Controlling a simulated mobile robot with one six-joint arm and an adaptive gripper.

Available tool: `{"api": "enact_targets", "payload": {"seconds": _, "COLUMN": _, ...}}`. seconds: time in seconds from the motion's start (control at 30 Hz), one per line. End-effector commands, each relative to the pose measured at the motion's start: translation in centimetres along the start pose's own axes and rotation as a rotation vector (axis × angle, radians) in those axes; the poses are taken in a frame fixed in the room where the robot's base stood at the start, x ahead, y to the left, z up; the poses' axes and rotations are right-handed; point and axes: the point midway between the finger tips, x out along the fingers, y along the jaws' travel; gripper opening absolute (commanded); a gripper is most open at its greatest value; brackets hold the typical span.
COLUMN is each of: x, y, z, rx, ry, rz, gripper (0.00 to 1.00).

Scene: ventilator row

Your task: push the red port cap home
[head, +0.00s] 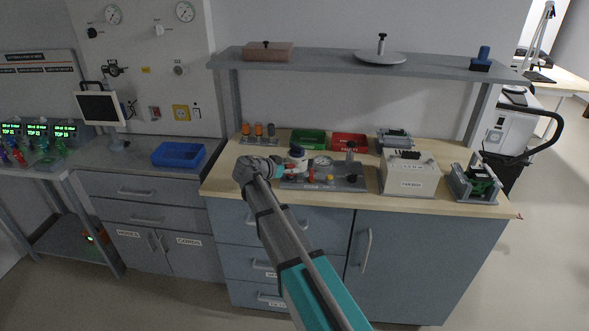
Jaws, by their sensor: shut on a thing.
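A grey fixture board (345,187) lies on the wooden bench top, carrying small red, yellow and dark fittings. A small red piece (311,175), which looks like the red port cap, shows at the board's left part. My gripper (303,175) reaches in from the left, low over the board, with its tip at this red piece. Its jaws are shut on it as far as I can see; the fingers are tiny and partly hidden. How far the cap is seated, and the port behind it, cannot be made out.
Green (308,139) and red (349,142) bins are behind the board. A white box (409,176) and a green-and-grey device (475,184) stand to the right. A shelf (330,62) hangs above.

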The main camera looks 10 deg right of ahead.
Motion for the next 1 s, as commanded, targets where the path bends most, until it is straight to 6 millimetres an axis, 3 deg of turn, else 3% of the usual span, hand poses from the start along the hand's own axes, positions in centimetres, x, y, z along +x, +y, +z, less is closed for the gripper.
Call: {"api": "enact_targets", "payload": {"seconds": 1.0, "x": 0.38, "y": 0.03, "z": 0.82, "rx": 0.000, "ry": 0.000, "rz": 0.000, "gripper": 0.21}}
